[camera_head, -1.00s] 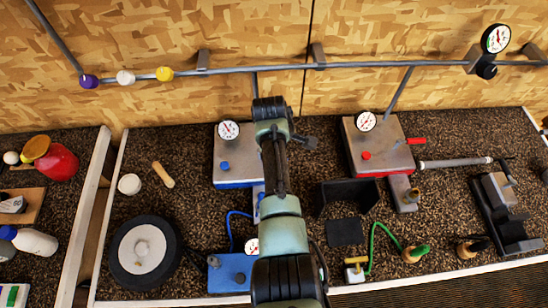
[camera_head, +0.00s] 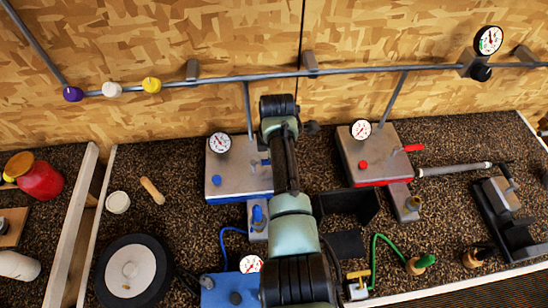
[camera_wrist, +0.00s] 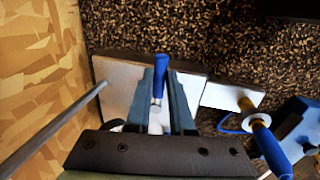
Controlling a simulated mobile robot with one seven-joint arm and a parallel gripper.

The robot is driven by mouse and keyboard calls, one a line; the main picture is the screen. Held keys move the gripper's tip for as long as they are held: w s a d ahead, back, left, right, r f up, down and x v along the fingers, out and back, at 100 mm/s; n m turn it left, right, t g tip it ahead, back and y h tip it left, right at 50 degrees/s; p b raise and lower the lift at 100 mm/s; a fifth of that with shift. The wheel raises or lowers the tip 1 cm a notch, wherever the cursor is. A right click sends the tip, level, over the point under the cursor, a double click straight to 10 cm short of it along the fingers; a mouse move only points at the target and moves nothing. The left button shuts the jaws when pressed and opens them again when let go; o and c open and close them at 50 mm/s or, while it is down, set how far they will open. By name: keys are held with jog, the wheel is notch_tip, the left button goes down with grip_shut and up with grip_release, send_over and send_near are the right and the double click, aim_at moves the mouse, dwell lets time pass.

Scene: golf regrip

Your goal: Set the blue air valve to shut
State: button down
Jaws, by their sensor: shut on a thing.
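The blue air valve's lever (camera_wrist: 161,68) stands between my fingers in the wrist view, its blue end reaching past the fingertips. In the head view its blue handle (camera_head: 265,162) shows just left of my arm, at the right side of the grey, blue-edged box (camera_head: 240,198). My gripper (camera_wrist: 160,88) is shut on this lever. In the head view my wrist and arm hide the fingers. A round gauge (camera_head: 219,143) and a blue knob (camera_head: 216,181) are on the box.
A matching red-edged box (camera_head: 375,175) with a red lever (camera_head: 413,148) stands to the right. A blue-handled tool (camera_wrist: 272,148) stands beside the blue-edged box. A pipe (camera_head: 220,79) runs along the wooden wall. A lower blue box (camera_head: 225,291) sits nearer.

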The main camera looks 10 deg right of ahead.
jog(key=c, duration=0.8)
grip_release()
jog(key=shift+r, duration=0.1)
jog(key=r, duration=0.4)
jog(key=s+r+b, duration=0.1)
jog(key=r, duration=0.3)
jog(key=s+r, duration=0.1)
jog(key=r, duration=0.3)
jog(key=shift+s+r+b, duration=0.25)
jog(key=shift+r+b, duration=0.05)
